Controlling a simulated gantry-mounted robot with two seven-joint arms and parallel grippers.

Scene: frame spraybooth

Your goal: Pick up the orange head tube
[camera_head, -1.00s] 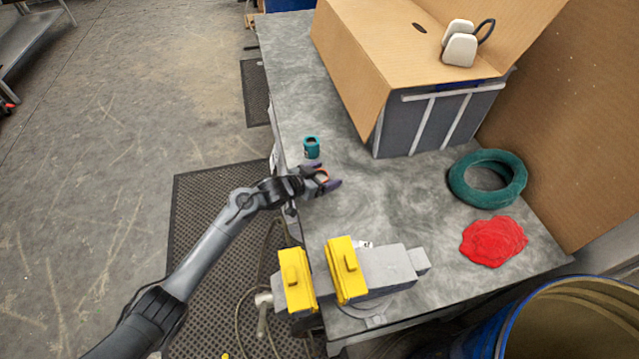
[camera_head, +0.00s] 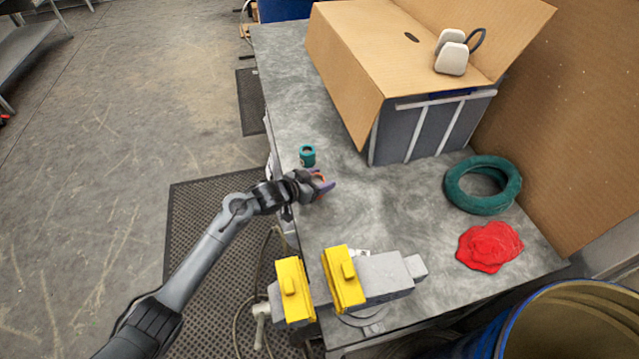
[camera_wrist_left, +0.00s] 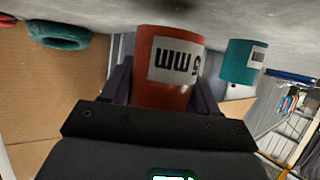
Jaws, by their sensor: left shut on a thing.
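The orange head tube (camera_wrist_left: 150,92) is a short orange-red cylinder with a white label. It fills the middle of the left wrist view, between my left gripper's fingers. My left gripper (camera_head: 322,184) is shut on it near the left edge of the grey table (camera_head: 385,212). In the head view, only a bit of orange shows between the fingers. I cannot tell whether the tube is clear of the tabletop. My right gripper is not in view.
A teal tube (camera_head: 307,156) stands just beyond my left gripper. A vise with yellow jaws (camera_head: 342,280) sits at the near edge. A green ring (camera_head: 482,186), a red cloth (camera_head: 488,247) and a cardboard box (camera_head: 350,75) with a grey bin lie to the right and back.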

